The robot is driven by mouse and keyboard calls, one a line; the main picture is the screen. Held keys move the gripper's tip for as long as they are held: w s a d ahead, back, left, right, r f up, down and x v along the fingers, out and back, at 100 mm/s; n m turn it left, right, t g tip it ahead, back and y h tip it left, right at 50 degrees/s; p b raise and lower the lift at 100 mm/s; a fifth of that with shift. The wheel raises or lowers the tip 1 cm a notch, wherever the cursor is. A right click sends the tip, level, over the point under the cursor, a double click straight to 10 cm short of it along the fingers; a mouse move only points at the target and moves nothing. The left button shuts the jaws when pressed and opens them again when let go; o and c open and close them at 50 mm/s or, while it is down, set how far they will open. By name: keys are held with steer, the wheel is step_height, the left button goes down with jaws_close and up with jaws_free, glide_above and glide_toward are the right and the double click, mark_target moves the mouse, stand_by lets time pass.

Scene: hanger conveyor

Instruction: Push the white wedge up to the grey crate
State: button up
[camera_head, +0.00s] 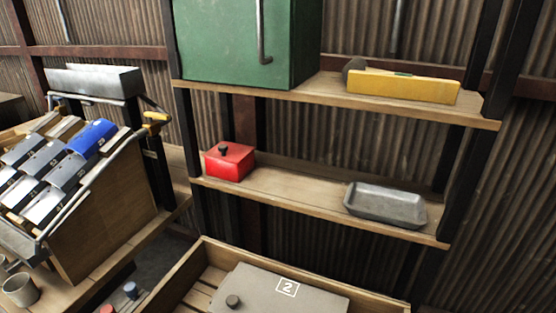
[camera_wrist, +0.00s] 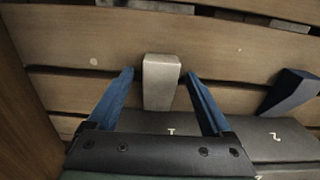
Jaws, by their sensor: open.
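In the wrist view a pale, whitish block, which looks like the white wedge (camera_wrist: 161,82), lies on wooden slats. My gripper (camera_wrist: 159,73) is open, with one blue finger on each side of the wedge and a visible gap on both sides. The wedge's lower end is close to the edge of a dark grey marked surface (camera_wrist: 265,138); I cannot tell if they touch or if this is the grey crate. The wedge and my gripper do not show in the head view.
A dark blue wedge-like piece (camera_wrist: 291,91) lies at right in the wrist view. The head view shows a wooden box (camera_head: 212,250) holding a grey lid marked 2 (camera_head: 270,292), and a shelf (camera_head: 285,190) with a red box (camera_head: 229,162) and grey tray (camera_head: 386,207).

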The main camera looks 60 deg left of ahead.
steer(key=shift+r, duration=0.1)
step_height(320, 180, up, 13)
steer(key=p, duration=0.3)
stand_by(0.5)
